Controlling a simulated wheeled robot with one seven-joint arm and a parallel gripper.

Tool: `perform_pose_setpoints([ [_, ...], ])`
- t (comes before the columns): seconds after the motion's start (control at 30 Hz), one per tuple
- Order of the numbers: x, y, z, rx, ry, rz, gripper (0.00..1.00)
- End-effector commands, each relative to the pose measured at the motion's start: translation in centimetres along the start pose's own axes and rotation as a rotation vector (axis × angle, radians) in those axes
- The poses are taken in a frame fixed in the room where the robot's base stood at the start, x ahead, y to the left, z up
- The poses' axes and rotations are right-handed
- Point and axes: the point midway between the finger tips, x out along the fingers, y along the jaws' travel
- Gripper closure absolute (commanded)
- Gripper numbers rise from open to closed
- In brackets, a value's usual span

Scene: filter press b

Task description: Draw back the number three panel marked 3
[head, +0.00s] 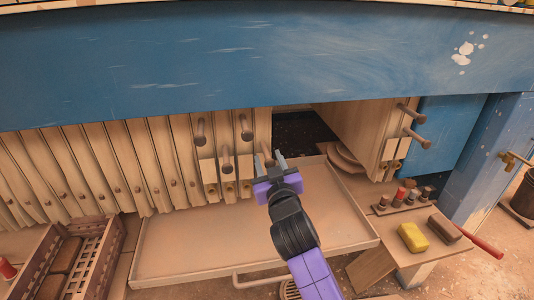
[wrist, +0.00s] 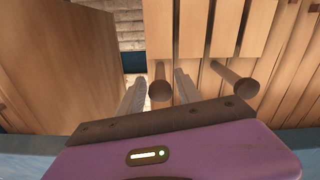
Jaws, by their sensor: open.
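Wooden panels (head: 135,165) hang in a row under the blue beam. Round wooden pegs stick out of those at the row's right end, with small wooden blocks lower down. No number is readable, so I cannot tell which panel is marked 3. My gripper (head: 267,160) is open at the row's right end, beside the gap. In the wrist view, a peg (wrist: 160,90) stands between my open fingers (wrist: 158,90), with no clear contact; its panel borders the gap. A second peg (wrist: 238,88) is to the right, outside the fingers.
A separate panel stack (head: 365,130) with pegs stands right of the dark gap (head: 300,130). A wide tray (head: 200,255) lies below. A blue post (head: 490,150) is at the right. A yellow sponge (head: 412,237) lies on a side shelf; a slatted crate (head: 95,260) is at lower left.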

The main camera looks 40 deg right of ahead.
Motion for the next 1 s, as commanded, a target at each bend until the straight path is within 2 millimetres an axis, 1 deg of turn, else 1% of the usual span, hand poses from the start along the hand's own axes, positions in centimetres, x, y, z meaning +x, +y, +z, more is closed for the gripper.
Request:
perform_pose_setpoints([
  [0.03,0.7,0.1,-0.1,0.000,-0.001,0.001,0.59],
  [0.1,1.5,0.0,-0.1,0.000,-0.001,0.000,0.59],
  [0.2,2.2,0.0,0.0,0.000,0.000,-0.001,0.59],
  [0.33,2.6,0.0,0.0,0.001,0.001,-0.001,0.59],
  [0.53,2.6,0.0,0.0,0.000,0.000,-0.001,0.59],
  [0.57,2.6,0.0,0.0,0.000,0.000,-0.001,0.63],
  [0.6,2.6,0.0,0.0,0.000,0.000,-0.001,0.71],
  [0.73,2.6,0.0,0.0,0.000,0.000,-0.001,0.96],
  [0.77,2.6,0.0,0.0,0.000,0.000,-0.001,1.00],
  [1.0,2.6,0.0,0.0,0.000,0.000,-0.001,1.00],
])
